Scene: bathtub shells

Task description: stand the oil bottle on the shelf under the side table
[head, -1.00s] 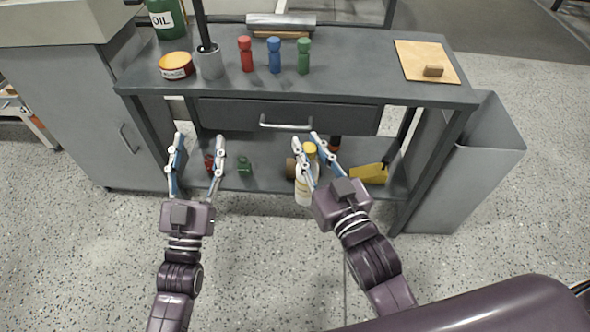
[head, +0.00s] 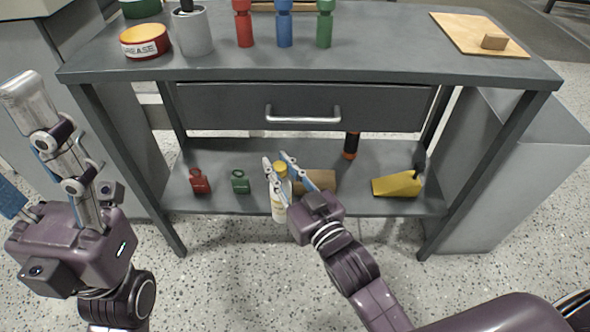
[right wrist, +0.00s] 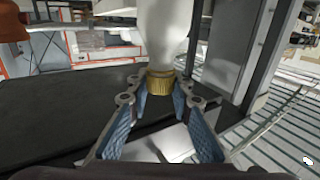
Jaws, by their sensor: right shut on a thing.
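The oil bottle (head: 278,207) is pale with a yellow cap and looks upright. My right gripper (head: 276,164) is shut on it at the cap and neck. In the right wrist view the gold cap (right wrist: 160,82) sits between the blue finger pads, with the white body (right wrist: 163,30) beyond. In the head view the bottle is at the front edge of the lower shelf (head: 220,203) of the grey side table (head: 300,68); its base shows just below that edge. I cannot tell whether it touches the shelf. My left gripper (head: 50,150) is open and empty, left of the table.
On the shelf stand a red bottle (head: 199,182) and a green bottle (head: 240,182) to the left. A brown roll (head: 320,181), a black-and-orange cylinder (head: 351,145) and a yellow brush-like tool (head: 397,185) are to the right. The drawer (head: 230,106) overhangs the shelf. A grey bin (head: 510,170) stands at right.

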